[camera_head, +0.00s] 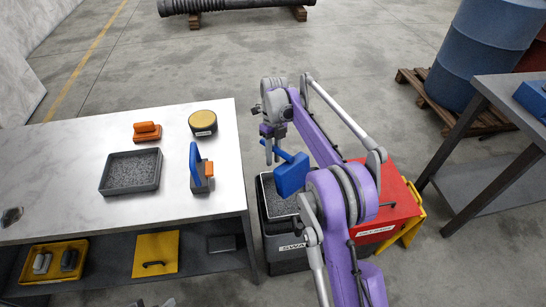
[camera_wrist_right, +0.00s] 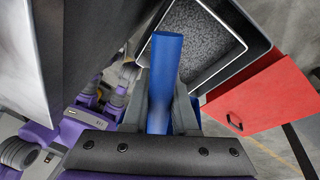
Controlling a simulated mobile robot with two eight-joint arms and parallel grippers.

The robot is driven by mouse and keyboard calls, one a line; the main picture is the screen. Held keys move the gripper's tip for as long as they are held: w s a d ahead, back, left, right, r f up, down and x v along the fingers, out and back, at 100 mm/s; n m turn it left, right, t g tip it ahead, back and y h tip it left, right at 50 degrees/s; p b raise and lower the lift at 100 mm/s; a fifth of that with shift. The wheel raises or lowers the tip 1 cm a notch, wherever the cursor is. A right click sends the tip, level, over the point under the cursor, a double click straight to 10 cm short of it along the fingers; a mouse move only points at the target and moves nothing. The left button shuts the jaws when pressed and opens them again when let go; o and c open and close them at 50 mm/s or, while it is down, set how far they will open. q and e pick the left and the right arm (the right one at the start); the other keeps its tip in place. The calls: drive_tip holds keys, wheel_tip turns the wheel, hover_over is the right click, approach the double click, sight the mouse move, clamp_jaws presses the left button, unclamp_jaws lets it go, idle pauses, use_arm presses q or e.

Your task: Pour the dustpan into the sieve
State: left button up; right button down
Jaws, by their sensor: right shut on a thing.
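My right gripper (camera_head: 271,152) is shut on the handle of the blue dustpan (camera_head: 292,175). It holds the dustpan in the air over a dark, light-rimmed bin (camera_head: 277,242) between the table and a red box. Grey granules (camera_wrist_right: 205,38) show inside the bin. The dustpan's contents cannot be seen. A round tub with a yellow top (camera_head: 203,122) stands on the table; I cannot tell whether it is the sieve. My left gripper is not in view.
The white table (camera_head: 90,210) holds a dark tray of grey granules (camera_head: 131,172), an orange-handled block (camera_head: 147,131) and a blue-handled tool (camera_head: 198,170). The red box (camera_head: 385,205) stands right of the bin.

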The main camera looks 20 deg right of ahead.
sight(274, 148)
drive_tip(key=t, duration=0.1)
drive_tip(key=r+t+y, duration=0.1)
drive_tip(key=t, duration=0.1)
drive_tip(key=shift+s+r, duration=0.1)
drive_tip(key=shift+s, duration=0.1)
drive_tip(key=t, duration=0.1)
drive_tip(key=r+t+y, duration=0.1)
drive_tip(key=t, duration=0.1)
drive_tip(key=shift+w+n, duration=0.1)
drive_tip(key=shift+n, duration=0.3)
drive_tip(key=t, duration=0.2)
drive_tip(key=r+t+y+b, duration=0.1)
drive_tip(key=shift+d+t, duration=0.1)
drive_tip(key=shift+t, duration=0.3)
drive_tip(key=t, duration=0.1)
drive_tip(key=t+y+b, duration=0.1)
drive_tip(key=t, duration=0.1)
drive_tip(key=shift+r+n, duration=0.3)
drive_tip(key=shift+r, duration=0.1)
drive_tip(key=shift+r+t+y+b, duration=0.3)
drive_tip(key=shift+t, duration=0.2)
